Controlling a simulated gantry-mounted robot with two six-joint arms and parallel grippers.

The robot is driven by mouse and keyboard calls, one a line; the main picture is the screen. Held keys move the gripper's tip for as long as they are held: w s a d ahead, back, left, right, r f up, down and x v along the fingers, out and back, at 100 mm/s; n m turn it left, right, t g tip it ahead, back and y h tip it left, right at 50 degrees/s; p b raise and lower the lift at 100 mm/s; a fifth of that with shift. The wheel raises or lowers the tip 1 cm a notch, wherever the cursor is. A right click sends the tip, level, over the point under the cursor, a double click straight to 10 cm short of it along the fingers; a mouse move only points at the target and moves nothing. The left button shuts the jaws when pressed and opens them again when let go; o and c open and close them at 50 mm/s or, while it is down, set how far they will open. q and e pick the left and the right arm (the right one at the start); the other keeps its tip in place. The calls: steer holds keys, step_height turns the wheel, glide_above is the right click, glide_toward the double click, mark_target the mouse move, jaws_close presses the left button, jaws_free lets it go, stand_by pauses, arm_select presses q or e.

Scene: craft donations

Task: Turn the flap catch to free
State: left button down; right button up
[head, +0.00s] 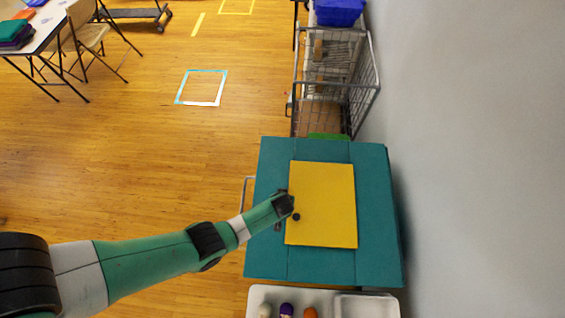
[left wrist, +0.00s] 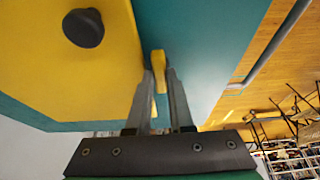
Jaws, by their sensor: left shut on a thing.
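A yellow flap (head: 328,205) lies on the face of a teal box (head: 375,210). The flap has a round black knob (head: 296,217), which also shows in the left wrist view (left wrist: 83,27). A small yellow catch (left wrist: 158,62) sits on the teal surface just beside the flap's edge. My left gripper (left wrist: 161,76) is shut on the catch, with one finger on each side of it. In the head view my left gripper (head: 286,202) covers the catch at the flap's left edge. My right gripper is not in view.
A wire cart (head: 335,85) with a blue bin (head: 339,12) stands behind the box. A white tray (head: 345,294) with several small items is in front. A grey rail (left wrist: 270,45) runs along the box's side. A wall stands at right; open floor is at left.

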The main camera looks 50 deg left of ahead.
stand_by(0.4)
arm_select(q)
steer(key=c, duration=0.8)
jaws_free()
